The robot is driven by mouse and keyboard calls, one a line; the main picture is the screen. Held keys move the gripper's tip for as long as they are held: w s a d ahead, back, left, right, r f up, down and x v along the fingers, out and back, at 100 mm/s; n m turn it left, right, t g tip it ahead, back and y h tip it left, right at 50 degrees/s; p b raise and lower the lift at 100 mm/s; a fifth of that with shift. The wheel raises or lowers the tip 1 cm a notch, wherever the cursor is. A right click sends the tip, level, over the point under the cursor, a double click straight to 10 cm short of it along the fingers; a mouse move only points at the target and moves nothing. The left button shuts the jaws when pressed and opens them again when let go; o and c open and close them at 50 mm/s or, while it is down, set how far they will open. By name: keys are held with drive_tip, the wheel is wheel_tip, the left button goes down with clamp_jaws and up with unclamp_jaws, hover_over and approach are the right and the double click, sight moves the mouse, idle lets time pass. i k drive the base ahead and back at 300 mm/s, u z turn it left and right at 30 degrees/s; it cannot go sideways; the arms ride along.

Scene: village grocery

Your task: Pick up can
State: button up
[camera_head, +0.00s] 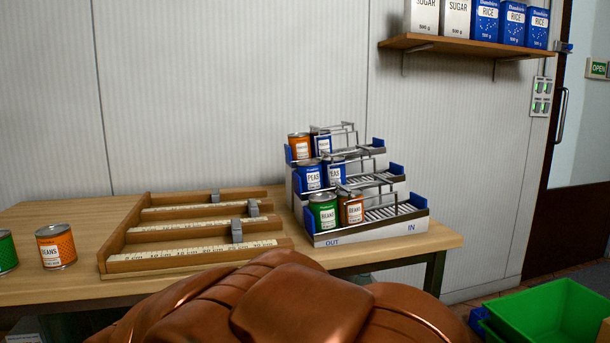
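An orange can labelled beans (56,246) stands upright on the table, left of the wooden rack. A green can (7,251) stands beside it, cut off by the left picture edge. A tiered can rack (372,233) stands on the right part of the table. Its bottom tier holds a green can (323,211) and an orange can (351,207) at the OUT side. Its middle tier holds two blue cans, one labelled peas (308,176). Its top tier holds an orange can (299,147) and a blue can (321,142). My gripper is not in view.
A wooden rack (195,257) with grey sliders lies on the table (80,289). A wall shelf (470,45) with sugar and rice packs hangs at upper right. A green crate (551,312) is at lower right. A brown, rounded form (290,304) fills the bottom middle.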

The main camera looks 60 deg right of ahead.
sight(55, 242)
drive_tip(key=u, duration=0.05)
drive_tip(key=i, duration=0.5)
drive_tip(key=z, duration=2.35)
